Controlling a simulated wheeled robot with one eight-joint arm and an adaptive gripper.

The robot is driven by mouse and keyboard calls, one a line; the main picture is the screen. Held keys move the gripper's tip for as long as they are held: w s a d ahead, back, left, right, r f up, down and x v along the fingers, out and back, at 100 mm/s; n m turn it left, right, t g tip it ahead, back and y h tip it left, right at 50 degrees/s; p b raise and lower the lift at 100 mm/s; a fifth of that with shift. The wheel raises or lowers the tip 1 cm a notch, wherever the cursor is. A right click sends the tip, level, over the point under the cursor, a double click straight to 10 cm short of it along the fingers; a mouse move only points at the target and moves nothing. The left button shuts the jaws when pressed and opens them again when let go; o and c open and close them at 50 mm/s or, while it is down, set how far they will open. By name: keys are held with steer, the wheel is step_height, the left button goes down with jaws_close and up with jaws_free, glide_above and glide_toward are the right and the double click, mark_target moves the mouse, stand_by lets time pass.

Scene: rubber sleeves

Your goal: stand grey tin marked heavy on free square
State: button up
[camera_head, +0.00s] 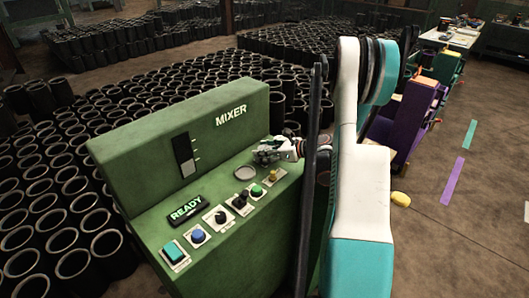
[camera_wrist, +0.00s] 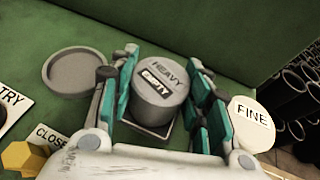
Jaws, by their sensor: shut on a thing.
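A white tin (camera_wrist: 252,123) marked FINE stands to the right, close to the right finger. In the head view my gripper (camera_head: 274,152) is over the right end of the green mixer top, and hides most of the tin.
A shallow round grey dish (camera_wrist: 76,78) lies left of the tin. The green mixer (camera_head: 185,150) has an upright back panel behind my gripper. Its front carries a READY display (camera_head: 186,209), knobs and buttons, including a yellow knob (camera_wrist: 22,158). Black rubber sleeves (camera_head: 55,235) crowd the floor around.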

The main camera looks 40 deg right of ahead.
steer(key=shift+f, duration=0.15)
steer(key=o, duration=1.2)
steer(key=shift+r, duration=0.25)
steer(key=p+v, duration=0.1)
steer(key=v, duration=1.1)
steer(key=shift+f+p, duration=0.1)
steer(key=shift+p, duration=0.25)
